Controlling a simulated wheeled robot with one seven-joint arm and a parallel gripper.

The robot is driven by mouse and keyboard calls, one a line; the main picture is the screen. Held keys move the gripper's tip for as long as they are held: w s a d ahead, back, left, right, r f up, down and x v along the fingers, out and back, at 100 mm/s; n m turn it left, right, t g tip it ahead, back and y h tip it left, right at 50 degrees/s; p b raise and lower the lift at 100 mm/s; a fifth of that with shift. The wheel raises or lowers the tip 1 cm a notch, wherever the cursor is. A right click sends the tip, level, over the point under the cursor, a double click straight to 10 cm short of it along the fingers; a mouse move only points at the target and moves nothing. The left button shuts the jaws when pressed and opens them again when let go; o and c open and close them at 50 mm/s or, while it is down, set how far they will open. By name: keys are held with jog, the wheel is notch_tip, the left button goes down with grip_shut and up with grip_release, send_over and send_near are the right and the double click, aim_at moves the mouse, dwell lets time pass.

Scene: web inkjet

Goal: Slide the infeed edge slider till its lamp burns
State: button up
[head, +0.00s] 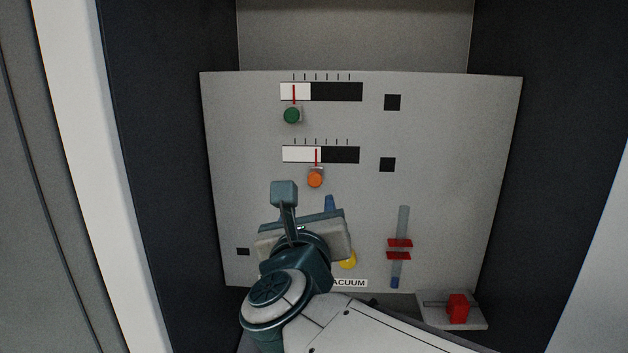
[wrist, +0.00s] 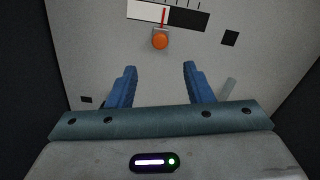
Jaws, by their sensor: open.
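Two sliders are on the grey panel, one with a green knob (head: 292,115) above and one with an orange knob (head: 315,178) below. No name label is readable by either, so I cannot tell which is the infeed edge slider. Each has a white-and-black scale with a red pointer. A dark square sits right of the upper scale (head: 392,102) and another right of the lower scale (head: 387,164); neither is lit. My gripper (wrist: 159,68) is open and empty, its blue fingers below the orange knob, which shows ahead between them in the wrist view (wrist: 160,40).
A vertical tube gauge with red markers (head: 399,243) is at the panel's right. A red block (head: 458,307) sits on a small ledge at lower right. A yellow round part (head: 348,259) and a label ending "ACUUM" (head: 349,283) are partly behind my arm. Dark walls flank the panel.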

aim_at(315, 181)
jog(key=w, duration=0.4)
jog(key=w+d+p, duration=0.1)
jog(key=w, duration=0.8)
jog(key=shift+w+d+p, duration=0.1)
jog(key=shift+d+p, duration=0.2)
